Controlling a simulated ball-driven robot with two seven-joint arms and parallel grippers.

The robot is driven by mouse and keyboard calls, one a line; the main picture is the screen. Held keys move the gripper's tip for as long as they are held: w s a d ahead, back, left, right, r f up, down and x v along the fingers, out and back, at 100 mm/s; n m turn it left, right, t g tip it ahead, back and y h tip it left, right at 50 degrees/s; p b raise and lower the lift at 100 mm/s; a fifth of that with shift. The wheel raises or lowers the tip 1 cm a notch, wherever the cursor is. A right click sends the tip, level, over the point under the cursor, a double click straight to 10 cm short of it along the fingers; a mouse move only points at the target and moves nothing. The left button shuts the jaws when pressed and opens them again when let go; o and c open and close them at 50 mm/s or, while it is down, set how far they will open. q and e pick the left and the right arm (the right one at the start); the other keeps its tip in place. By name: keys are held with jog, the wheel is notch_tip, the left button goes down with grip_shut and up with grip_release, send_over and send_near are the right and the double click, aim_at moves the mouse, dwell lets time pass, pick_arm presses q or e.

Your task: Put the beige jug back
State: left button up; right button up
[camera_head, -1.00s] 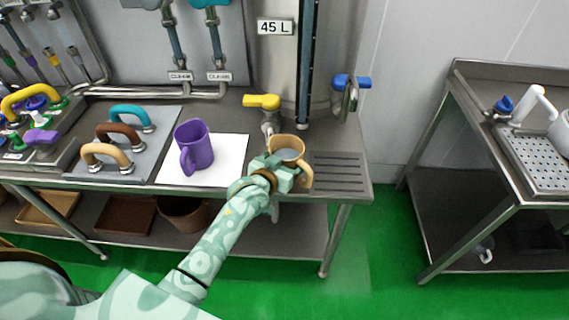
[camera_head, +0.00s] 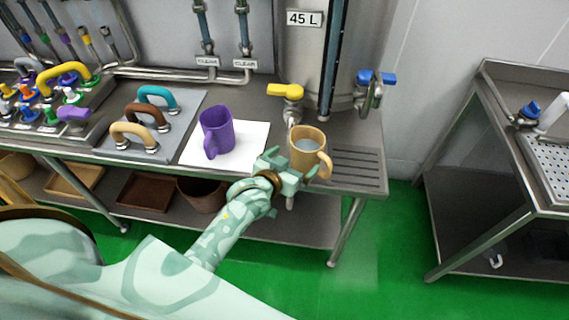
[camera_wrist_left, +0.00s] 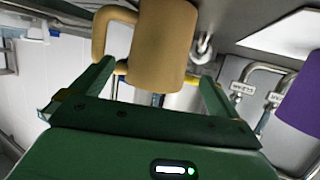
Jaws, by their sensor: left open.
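The beige jug (camera_head: 308,152) stands upright on the steel counter beside the slotted drain area, below and right of the yellow-handled tap (camera_head: 287,92). Its handle points to the front right, and its inside looks greyish. My left gripper (camera_head: 288,170) is open at the jug's front left side. In the left wrist view the jug (camera_wrist_left: 160,45) is at and beyond the tips of the open green fingers (camera_wrist_left: 155,78). I cannot tell whether a finger touches it. My right gripper is not in view.
A purple jug (camera_head: 217,131) stands on a white mat (camera_head: 254,140) to the left. Further left, a grey panel (camera_head: 180,130) carries teal, brown and beige handles. A blue-handled tap (camera_head: 374,80) is behind right. The slotted drain (camera_head: 358,170) is bare.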

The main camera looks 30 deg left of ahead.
pick_arm(q)
jog(key=v, duration=0.5)
jog(key=s+f+g, duration=0.2)
jog(key=s+f, duration=0.2)
jog(key=f, duration=0.4)
jog(key=s+f+m+g, duration=0.1)
jog(key=s+f+g, duration=0.1)
jog(key=s+f, duration=0.35)
jog(key=s+f+g, duration=0.2)
jog(key=f, duration=0.7)
jog(key=s+a+f+g, duration=0.1)
jog(key=s+f, duration=0.4)
jog(key=s, duration=0.5)
jog(key=s+a+f+m+g, duration=0.1)
jog(key=s+f+g, duration=0.2)
jog(key=s, duration=0.7)
jog(key=s+a+f+m+g+y, duration=0.1)
jog(key=s+f+g, duration=0.2)
jog(key=s+f, duration=0.4)
jog(key=s, duration=0.3)
jog(key=shift+a+f+p, duration=0.25)
jog(key=shift+f+p, duration=0.15)
